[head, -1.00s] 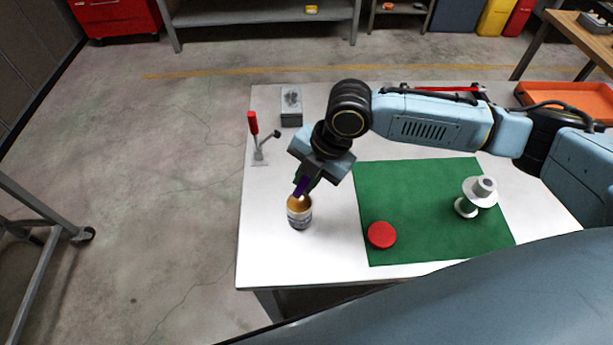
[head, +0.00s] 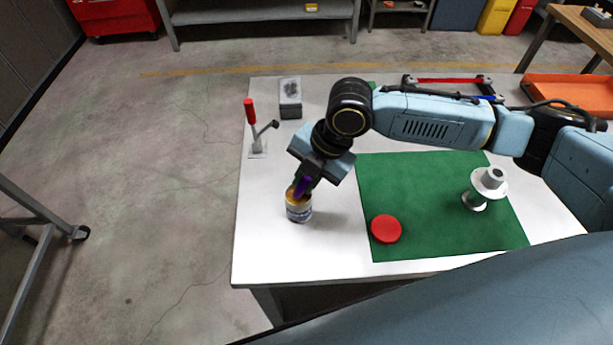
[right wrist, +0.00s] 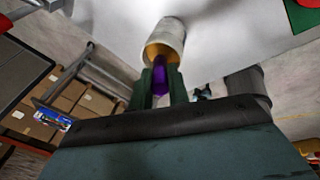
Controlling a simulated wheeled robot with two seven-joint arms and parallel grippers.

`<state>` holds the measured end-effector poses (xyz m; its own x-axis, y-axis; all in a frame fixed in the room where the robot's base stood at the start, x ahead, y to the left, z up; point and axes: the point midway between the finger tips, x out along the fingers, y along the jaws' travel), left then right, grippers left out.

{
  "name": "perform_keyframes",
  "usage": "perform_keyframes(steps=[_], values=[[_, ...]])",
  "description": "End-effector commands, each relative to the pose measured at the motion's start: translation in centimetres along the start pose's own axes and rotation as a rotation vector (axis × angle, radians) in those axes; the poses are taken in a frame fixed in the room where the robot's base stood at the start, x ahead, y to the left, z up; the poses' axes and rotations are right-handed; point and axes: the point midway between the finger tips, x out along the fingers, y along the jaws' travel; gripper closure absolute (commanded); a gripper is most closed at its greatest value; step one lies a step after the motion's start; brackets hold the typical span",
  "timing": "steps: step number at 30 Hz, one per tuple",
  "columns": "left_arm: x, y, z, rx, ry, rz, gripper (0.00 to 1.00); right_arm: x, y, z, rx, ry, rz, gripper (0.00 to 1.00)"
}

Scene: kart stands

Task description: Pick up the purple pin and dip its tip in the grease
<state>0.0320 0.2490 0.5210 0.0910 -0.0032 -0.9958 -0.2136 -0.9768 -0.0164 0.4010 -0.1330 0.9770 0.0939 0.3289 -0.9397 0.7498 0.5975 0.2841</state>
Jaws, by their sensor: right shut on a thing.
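The purple pin (head: 303,187) is held in my right gripper (head: 306,180), which is shut on it and points down over the grease tin. The grease tin (head: 299,211) stands on the white table, left of the green mat, with an orange-brown opening. In the right wrist view the purple pin (right wrist: 160,78) sits between the two fingers (right wrist: 160,88) and reaches to the mouth of the tin (right wrist: 166,38). The pin's tip is hidden, so I cannot tell how deep it is. My left gripper is not in view.
On the green mat (head: 430,225) are a red round lid (head: 386,229) and a grey flanged part (head: 488,183). A red-handled clamp (head: 252,125) and a grey block (head: 290,98) stand at the table's left rear. An orange tray (head: 570,92) is at the far right.

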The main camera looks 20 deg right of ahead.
Motion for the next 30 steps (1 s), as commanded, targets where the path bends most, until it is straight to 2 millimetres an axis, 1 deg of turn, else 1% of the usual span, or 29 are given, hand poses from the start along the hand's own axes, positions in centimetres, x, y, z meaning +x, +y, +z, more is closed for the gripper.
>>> perform_keyframes(steps=[30], values=[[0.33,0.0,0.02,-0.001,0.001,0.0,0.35,0.94,-0.27,0.19,0.0,0.0,0.0,1.0]])
